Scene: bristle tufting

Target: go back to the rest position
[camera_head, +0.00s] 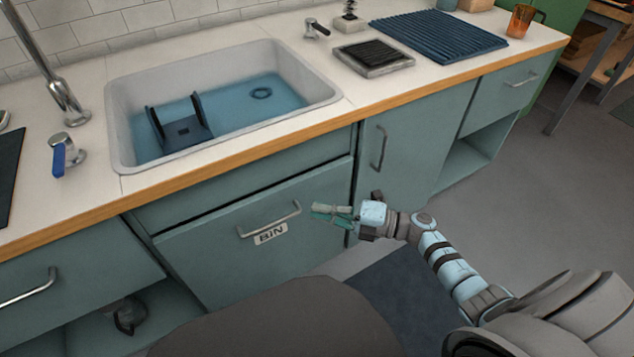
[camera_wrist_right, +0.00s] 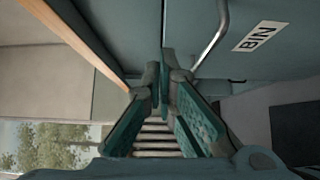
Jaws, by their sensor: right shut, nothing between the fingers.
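My right gripper (camera_head: 319,212) is in front of the teal cabinet, just right of the handle (camera_head: 270,221) of the drawer labelled BIN (camera_head: 271,234). Its fingers are shut and empty. In the right wrist view the green-padded fingers (camera_wrist_right: 162,85) come together at their tips. The drawer handle (camera_wrist_right: 212,38) and the BIN label (camera_wrist_right: 260,38) show there at the upper right. The gripper appears apart from the handle. My left gripper is not in view.
The wooden counter edge (camera_head: 240,147) runs above the gripper. A ridged blue mat (camera_head: 440,37), a small tray (camera_head: 374,57) and an orange mug (camera_head: 519,21) are at the right. Floor is open below right.

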